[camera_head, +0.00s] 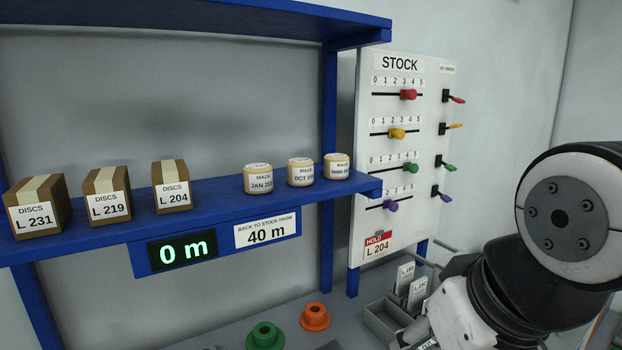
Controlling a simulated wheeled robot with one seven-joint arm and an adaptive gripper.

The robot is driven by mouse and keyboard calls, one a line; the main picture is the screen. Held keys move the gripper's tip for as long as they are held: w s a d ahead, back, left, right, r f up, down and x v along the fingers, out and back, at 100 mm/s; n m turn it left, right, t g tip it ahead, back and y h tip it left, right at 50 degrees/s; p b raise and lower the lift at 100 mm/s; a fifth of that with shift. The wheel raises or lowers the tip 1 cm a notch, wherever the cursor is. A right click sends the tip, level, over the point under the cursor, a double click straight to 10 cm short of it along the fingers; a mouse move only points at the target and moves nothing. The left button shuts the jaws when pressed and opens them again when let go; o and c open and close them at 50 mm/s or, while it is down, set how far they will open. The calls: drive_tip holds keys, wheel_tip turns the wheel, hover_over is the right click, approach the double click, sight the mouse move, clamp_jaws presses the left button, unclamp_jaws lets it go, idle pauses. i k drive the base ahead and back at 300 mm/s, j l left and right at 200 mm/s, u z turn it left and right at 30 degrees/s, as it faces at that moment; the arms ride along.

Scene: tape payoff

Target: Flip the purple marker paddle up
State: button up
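The purple marker paddle (445,197) is on the right part of the white stock board (400,228), lowest in a column of small paddles on black mounts. It sticks out to the right and points slightly down from its mount. A separate purple slider knob (390,205) sits on the lowest scale to its left. My arm fills the lower right, to the right of and below the purple paddle and apart from it in the picture. My gripper's fingers do not show.
Above the purple paddle are the green paddle (448,167), yellow paddle (455,126) and red paddle (457,100). A blue shelf (215,205) with boxes and rolls stands left. A grey card tray (385,318) lies below the board. Orange (315,316) and green (264,336) hubs are on the bench.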

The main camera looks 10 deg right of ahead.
sight(447, 200)
drive_tip(key=z, duration=0.75)
drive_tip(key=i+l+u, duration=0.15)
drive_tip(key=i+l, duration=0.15)
drive_tip(key=i+l+u, duration=0.15)
drive_tip(key=i+l, duration=0.15)
drive_tip(key=l, duration=0.25)
